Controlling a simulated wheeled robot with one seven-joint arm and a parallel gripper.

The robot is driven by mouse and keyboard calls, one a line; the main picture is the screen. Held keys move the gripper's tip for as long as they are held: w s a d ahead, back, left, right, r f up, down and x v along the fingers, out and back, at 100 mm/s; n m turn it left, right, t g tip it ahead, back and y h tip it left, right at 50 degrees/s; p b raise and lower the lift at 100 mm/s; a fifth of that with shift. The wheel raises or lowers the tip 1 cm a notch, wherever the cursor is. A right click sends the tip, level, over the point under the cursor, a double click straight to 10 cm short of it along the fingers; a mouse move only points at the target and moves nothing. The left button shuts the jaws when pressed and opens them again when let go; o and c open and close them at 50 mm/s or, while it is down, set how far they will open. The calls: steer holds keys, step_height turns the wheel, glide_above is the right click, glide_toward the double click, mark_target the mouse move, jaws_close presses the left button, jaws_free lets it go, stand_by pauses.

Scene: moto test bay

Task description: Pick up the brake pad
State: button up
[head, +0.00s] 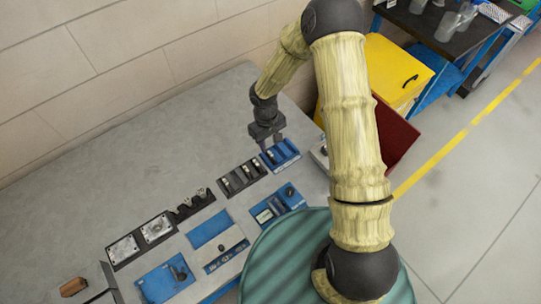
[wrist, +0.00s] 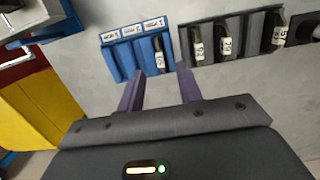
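My gripper (head: 272,143) is above the far end of the bench, by a blue slotted rack (head: 287,152). In the wrist view my gripper (wrist: 159,84) is open, its two purple-grey fingers apart with nothing between them. The blue rack (wrist: 112,58) is just ahead of the fingers. One dark piece with a white label (wrist: 159,62) stands in its right slot; the other slots look empty. A black rack (wrist: 239,26) to its right holds more dark labelled pieces (wrist: 226,46). These upright pieces may be brake pads; I cannot tell which is meant.
The grey bench (head: 110,190) carries blue trays (head: 165,282), a black tray with metal plates (head: 140,242) and a brown block (head: 73,286). A yellow cabinet (head: 395,70) and a red panel (head: 397,135) stand beyond the bench's right edge. The bench's left side is mostly clear.

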mark_target(270, 153)
steer(key=shift+s+d+f+p, duration=0.1)
steer(key=shift+f+p, duration=0.5)
steer(key=shift+f, duration=0.7)
steer(key=shift+d+f+p, duration=0.1)
steer(key=shift+f+p, duration=0.5)
steer(key=shift+f, duration=0.7)
steer(key=shift+a, duration=0.1)
steer(key=shift+c, duration=0.2)
jaws_close()
